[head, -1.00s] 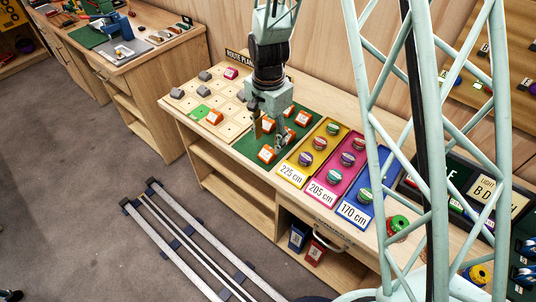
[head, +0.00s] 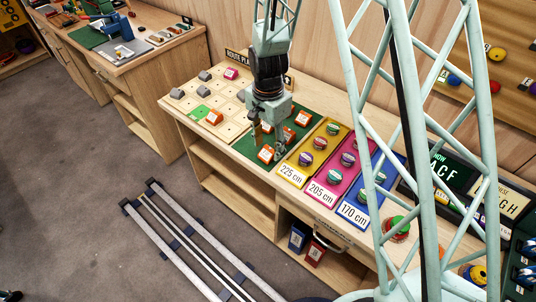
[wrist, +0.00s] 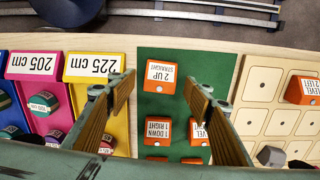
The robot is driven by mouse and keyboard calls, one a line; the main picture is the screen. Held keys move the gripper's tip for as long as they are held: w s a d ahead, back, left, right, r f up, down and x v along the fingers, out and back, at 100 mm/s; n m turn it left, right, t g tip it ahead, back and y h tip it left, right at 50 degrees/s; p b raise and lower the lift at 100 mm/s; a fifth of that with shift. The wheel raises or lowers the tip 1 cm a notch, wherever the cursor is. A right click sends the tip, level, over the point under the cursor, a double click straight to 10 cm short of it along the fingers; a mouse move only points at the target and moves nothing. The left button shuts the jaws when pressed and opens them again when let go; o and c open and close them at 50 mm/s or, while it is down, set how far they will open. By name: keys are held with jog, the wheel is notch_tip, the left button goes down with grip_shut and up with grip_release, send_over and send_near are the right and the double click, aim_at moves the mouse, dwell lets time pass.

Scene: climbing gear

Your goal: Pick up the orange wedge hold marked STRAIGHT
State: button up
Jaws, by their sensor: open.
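The orange wedge hold marked "2 UP STRAIGHT" (wrist: 160,76) lies on the green mat near the table's front edge, its label upside down in the wrist view. In the head view an orange wedge with a white label (head: 266,154) lies at the mat's front, its text too small to read. My gripper (head: 269,144) is above the mat, pointing down just behind this wedge. In the wrist view my gripper (wrist: 160,94) is open and empty, its two fingers on either side of the wedge's column and apart from it.
Orange wedges marked "1 DOWN 1 RIGHT" (wrist: 157,131) and "LEVEL" (wrist: 199,132) lie behind it on the mat. A yellow 225 cm tray (wrist: 95,68) is beside the mat; a square-marked board (wrist: 262,83) is on the other side.

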aim_at(267, 154)
jog(key=shift+f, duration=1.4)
jog(key=shift+c, duration=0.6)
jog(key=c, duration=0.8)
